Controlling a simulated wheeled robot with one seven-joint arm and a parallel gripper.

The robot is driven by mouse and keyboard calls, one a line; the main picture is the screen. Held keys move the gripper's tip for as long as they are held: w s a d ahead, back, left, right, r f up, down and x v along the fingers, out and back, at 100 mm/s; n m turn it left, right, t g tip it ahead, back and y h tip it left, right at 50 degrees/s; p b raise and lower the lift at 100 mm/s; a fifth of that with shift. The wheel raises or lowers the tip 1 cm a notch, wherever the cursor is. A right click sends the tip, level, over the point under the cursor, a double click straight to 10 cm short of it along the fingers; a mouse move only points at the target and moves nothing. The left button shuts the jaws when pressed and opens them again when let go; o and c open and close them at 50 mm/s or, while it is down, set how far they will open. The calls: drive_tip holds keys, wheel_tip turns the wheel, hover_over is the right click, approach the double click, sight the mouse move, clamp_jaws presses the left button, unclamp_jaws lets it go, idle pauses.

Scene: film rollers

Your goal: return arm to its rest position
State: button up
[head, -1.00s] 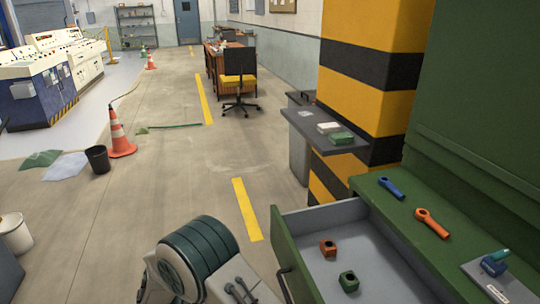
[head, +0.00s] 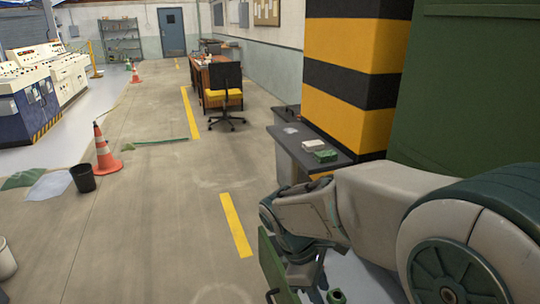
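My arm reaches in from the right and bends at the wrist over the open drawer. My gripper (head: 316,272) points down at the end of the wrist, partly hidden behind it, with its tips low over the drawer. Its fingers are too small and covered to tell whether they are open or shut, and I see nothing held. The rest of the drawer and the cabinet ledge are hidden behind my arm.
The floor to the left is open, with a cone (head: 104,150) and a black bucket (head: 83,178).

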drive_tip(key=s+d+r+m+t+y+p, duration=0.2)
drive_tip(key=s+d+r+m+t+y, duration=0.2)
drive_tip(key=m, duration=1)
wheel_tip(320, 180, up, 2)
drive_tip(key=s+d, duration=0.1)
drive_tip(key=s, duration=0.1)
drive_tip(key=shift+s, duration=0.3)
drive_tip(key=shift+r, duration=0.1)
idle(3.6)
